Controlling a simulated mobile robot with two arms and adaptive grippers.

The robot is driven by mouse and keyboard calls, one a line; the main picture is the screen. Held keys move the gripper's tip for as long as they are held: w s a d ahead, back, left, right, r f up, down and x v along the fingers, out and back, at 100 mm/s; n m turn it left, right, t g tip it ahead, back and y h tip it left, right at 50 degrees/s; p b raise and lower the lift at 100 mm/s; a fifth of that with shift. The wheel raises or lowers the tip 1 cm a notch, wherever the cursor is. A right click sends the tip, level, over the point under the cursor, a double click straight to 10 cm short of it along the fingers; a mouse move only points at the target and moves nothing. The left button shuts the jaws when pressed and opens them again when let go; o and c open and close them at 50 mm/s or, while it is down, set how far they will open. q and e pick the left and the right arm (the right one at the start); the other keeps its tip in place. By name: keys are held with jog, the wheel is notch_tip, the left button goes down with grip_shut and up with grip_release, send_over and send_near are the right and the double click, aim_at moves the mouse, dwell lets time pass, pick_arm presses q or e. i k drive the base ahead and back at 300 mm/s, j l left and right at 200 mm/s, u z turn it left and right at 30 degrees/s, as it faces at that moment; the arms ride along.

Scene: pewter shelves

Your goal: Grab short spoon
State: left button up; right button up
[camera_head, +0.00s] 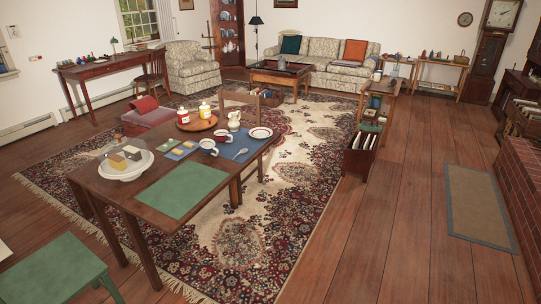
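A short silver spoon (241,154) lies on the blue placemat (258,145) at the right part of the wooden table. It is to the right of a white cup (208,144) and below a white plate (261,133). The spoon is small in this view and nothing covers it. Neither of my grippers shows in the head view.
The wooden table (115,187) also bears a cake stand (126,172), a green placemat (176,190), a white pitcher (234,120) and canisters on a round tray. A green bench (52,273) stands at the lower left.

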aim_at(245, 150)
jog(key=i+j+u, duration=0.15)
jog(key=j, duration=0.35)
jog(key=i+l+u, duration=0.1)
jog(key=u, duration=0.35)
jog(key=i+l+u, duration=0.25)
jog(key=u, duration=0.15)
jog(key=i+l, duration=0.05)
